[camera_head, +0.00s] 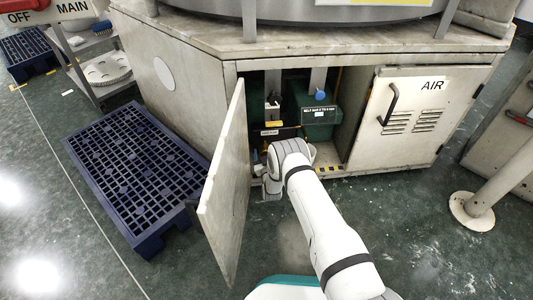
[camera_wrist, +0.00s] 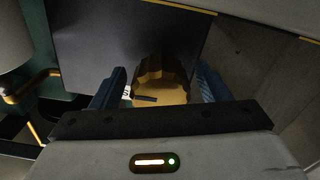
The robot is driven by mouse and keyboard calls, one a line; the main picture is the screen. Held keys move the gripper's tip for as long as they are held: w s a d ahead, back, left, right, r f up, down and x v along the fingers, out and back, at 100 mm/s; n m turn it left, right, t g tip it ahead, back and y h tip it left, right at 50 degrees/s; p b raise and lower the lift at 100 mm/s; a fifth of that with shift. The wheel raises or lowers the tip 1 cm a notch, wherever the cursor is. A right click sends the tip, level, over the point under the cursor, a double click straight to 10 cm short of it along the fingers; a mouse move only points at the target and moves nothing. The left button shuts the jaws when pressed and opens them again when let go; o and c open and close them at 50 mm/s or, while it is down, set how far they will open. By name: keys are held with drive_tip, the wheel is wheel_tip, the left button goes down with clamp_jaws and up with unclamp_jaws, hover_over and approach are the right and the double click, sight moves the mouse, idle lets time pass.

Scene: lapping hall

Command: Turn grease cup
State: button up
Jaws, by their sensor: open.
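In the wrist view the grease cup (camera_wrist: 162,84) is a brass-coloured, faceted round cap with a dark mark on its near face. My gripper (camera_wrist: 161,76) is open, with one blue finger on each side of the cup. A gap seems to show on both sides, though contact low down is hidden by the gripper body. In the head view my arm reaches into the open cabinet bay, and the cup and my fingertips cannot be made out there.
An open cabinet door (camera_head: 225,190) stands close left of my arm. A green housing (camera_head: 320,130) is inside the bay. The closed AIR door (camera_head: 410,120) is to the right. A blue pallet (camera_head: 140,170) lies left; a post (camera_head: 487,190) stands right.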

drive_tip(key=shift+c, duration=0.2)
drive_tip(key=c, duration=0.9)
drive_tip(key=shift+m, duration=0.3)
drive_tip(key=m, duration=0.4)
drive_tip(key=shift+a, duration=0.1)
drive_tip(key=shift+s+m, duration=0.1)
drive_tip(key=shift+m, duration=2)
drive_tip(key=o, duration=0.9)
